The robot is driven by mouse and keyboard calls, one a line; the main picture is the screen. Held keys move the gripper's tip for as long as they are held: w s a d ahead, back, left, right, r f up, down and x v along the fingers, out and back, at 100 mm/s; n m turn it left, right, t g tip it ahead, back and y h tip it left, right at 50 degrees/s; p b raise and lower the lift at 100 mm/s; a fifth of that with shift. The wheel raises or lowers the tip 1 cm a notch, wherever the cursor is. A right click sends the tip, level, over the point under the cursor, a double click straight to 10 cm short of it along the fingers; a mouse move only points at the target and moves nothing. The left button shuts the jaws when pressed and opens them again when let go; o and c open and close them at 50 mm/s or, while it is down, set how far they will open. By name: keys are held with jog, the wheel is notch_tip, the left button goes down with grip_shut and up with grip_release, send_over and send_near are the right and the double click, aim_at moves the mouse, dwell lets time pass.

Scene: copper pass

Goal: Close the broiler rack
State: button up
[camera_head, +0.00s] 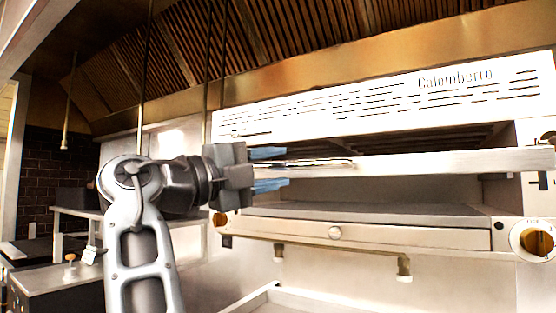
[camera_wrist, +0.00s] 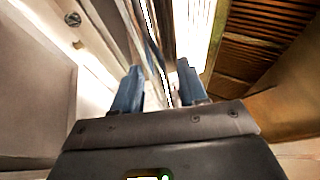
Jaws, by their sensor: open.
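The broiler (camera_head: 370,105) is a white and steel unit with a slotted upper front. Its rack shows as a pale horizontal front bar (camera_head: 440,163) across the dark opening, seemingly standing out in front of the body. My gripper (camera_head: 270,168) is at the left part of this bar, with its blue fingers open, one above and one below the bar's level. In the wrist view my gripper (camera_wrist: 160,86) has its fingers apart, with a thin metal edge running between them. I cannot tell whether a finger touches it.
Below the opening is a drawer-like steel front (camera_head: 380,232) with a round knob. A brass dial (camera_head: 536,239) sits at the lower right. A slatted hood (camera_head: 280,45) hangs above. A steel counter (camera_head: 50,278) stands at the left.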

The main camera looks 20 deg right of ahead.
jog(key=shift+w+d+r, duration=0.1)
jog(key=shift+d, duration=0.55)
grip_shut()
